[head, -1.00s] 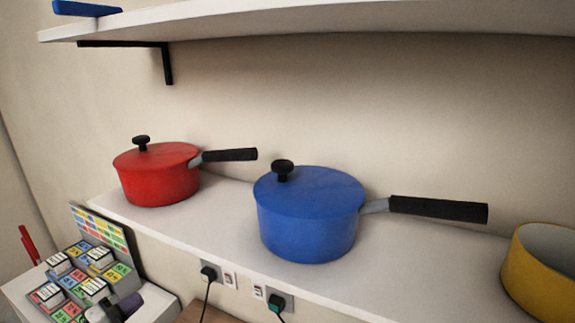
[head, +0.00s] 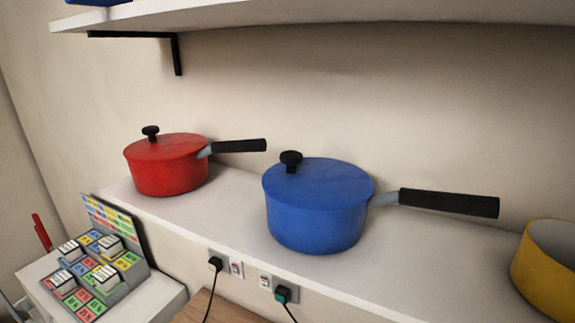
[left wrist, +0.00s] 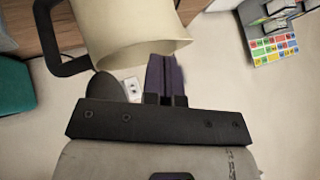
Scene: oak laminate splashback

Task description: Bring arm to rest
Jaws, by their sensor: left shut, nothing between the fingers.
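My left gripper (left wrist: 166,75) shows in the left wrist view, with its dark purple fingers together and nothing between them. A cream vessel (left wrist: 125,32) with a black handle is at the top of that view, close beyond the fingers; I cannot tell whether they touch it. In the head view the left gripper is not clearly visible; only a dark shape shows at the bottom left corner. My right gripper is in neither view.
In the head view, a red pot (head: 165,168), a blue pot (head: 315,215) and a yellow pot (head: 545,270) stand on a white shelf (head: 235,195). A rack of coloured labelled cells (head: 100,280) stands lower left. An upper shelf (head: 300,12) overhangs.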

